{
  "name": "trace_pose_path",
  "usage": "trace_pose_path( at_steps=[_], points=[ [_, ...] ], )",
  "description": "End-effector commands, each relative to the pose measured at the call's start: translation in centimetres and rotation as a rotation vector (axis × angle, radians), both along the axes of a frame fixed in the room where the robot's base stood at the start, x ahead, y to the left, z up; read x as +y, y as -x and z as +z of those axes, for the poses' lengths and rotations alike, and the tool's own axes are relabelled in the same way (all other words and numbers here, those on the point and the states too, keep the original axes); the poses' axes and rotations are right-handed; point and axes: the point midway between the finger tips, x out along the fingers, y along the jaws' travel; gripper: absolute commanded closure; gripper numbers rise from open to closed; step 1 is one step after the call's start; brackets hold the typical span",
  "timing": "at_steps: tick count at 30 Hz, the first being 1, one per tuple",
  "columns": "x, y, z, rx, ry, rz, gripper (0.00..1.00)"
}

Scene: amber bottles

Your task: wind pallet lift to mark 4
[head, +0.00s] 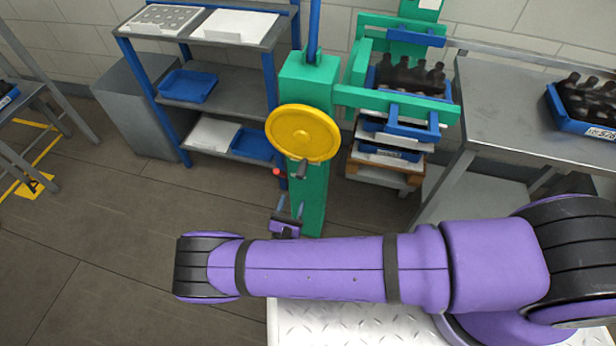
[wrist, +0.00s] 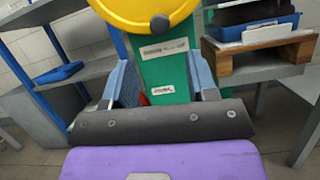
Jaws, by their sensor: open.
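The pallet lift has a green post (head: 314,200) and a yellow handwheel (head: 304,132). A dark handle knob (wrist: 160,23) sticks out low on the wheel. My gripper (head: 291,208) is open and empty in front of the post, below the wheel. In the wrist view its two blue-grey fingers (wrist: 160,82) stand apart on either side of the post; I cannot tell if they touch it. A red knob (head: 276,172) is left of the post. The wooden pallet (head: 358,160) carries blue crates with dark bottles (head: 410,76). The post's labels are unreadable, and I see no mark scale.
A blue-framed shelf (head: 225,85) with blue trays stands left of the lift. A steel table (head: 490,100) with a bottle crate (head: 585,125) stands at the right. Green lift arms (head: 395,101) reach around the pallet stack.

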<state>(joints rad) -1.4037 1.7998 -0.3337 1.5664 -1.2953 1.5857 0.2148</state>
Motion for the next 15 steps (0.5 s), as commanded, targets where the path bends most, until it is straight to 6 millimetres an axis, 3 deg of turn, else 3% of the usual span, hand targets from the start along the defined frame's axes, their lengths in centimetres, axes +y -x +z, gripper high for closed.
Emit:
trace_pose_path(
  at_steps=[15],
  points=[
    [-2.9, -7.1, 3.2, -0.002, -0.004, -0.004, 0.47]
  ],
)
